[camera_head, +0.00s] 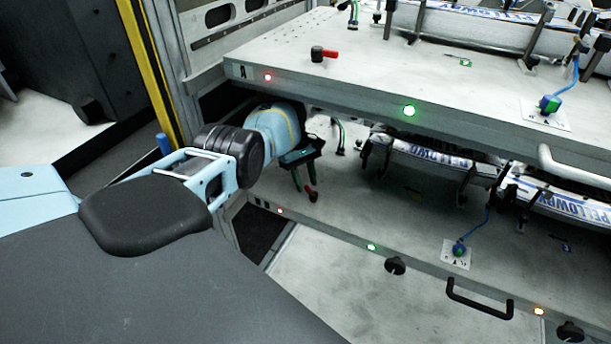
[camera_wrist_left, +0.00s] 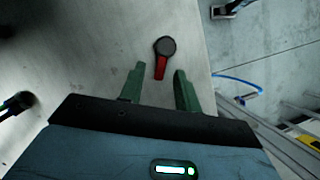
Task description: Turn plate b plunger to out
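The plate b plunger (camera_head: 311,195) is a black round knob with a red lever on the lower plate (camera_head: 335,222), near its left front corner. In the left wrist view the plunger (camera_wrist_left: 164,48) lies just ahead of my fingertips, its red lever pointing back between them. My left gripper (camera_head: 302,181) reaches in under the upper plate, above the plunger. Its green fingers (camera_wrist_left: 158,84) are apart with nothing between the pads; whether they touch the lever cannot be told. My right gripper is in neither view.
The upper plate A (camera_head: 360,75) overhangs my left wrist and carries a similar red-levered plunger (camera_head: 323,54). Label-covered magazines (camera_head: 430,157) stand further right on the lower plate. A black handle (camera_head: 480,301) sticks out in front. A yellow post (camera_head: 148,70) stands left.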

